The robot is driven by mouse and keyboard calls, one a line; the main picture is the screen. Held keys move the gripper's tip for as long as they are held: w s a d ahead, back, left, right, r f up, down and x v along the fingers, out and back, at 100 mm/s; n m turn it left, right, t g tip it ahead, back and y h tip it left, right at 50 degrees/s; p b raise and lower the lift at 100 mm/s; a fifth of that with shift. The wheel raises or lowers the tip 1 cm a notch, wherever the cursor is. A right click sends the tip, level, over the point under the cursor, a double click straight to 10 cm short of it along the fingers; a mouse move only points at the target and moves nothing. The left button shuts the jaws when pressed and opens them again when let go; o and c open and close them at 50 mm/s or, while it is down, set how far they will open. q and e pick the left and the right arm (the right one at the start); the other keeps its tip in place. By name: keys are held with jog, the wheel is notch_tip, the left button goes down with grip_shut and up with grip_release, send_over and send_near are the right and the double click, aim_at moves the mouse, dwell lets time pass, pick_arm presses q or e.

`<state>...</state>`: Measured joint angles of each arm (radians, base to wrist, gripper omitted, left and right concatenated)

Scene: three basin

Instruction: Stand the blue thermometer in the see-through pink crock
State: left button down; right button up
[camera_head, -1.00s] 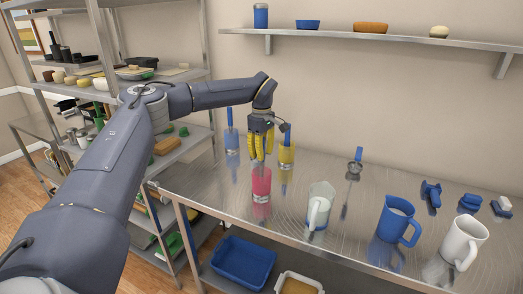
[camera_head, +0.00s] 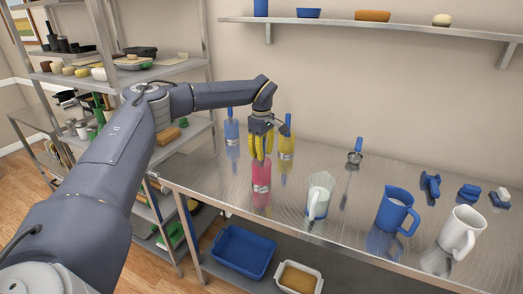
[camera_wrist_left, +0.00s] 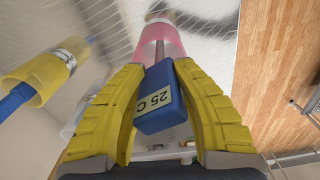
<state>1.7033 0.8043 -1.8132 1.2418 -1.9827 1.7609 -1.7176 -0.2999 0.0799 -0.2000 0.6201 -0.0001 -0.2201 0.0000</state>
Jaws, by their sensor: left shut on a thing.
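My left gripper (camera_head: 260,158) is shut on the blue thermometer, directly above the see-through pink crock (camera_head: 261,177). In the left wrist view the blue head of the thermometer (camera_wrist_left: 162,102), marked "25 C", sits between the yellow fingers (camera_wrist_left: 168,120). Its thin grey stem points toward the pink crock (camera_wrist_left: 172,45) and overlaps its mouth. The stem seems to reach inside, but how deep I cannot tell. In the head view the fingers hide the thermometer and touch or overlap the crock's rim. My right gripper is not in view.
A yellow crock (camera_head: 286,152) and a blue crock (camera_head: 232,138), each with a blue-handled item, stand behind on the steel table. A clear-white jug (camera_head: 319,193), blue jug (camera_head: 393,210) and white jug (camera_head: 459,232) stand to the right.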

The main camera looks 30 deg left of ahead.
pick_arm(q)
jog(key=shift+f, duration=0.45)
jog(key=c, duration=1)
grip_release()
jog(key=shift+r, duration=1.5)
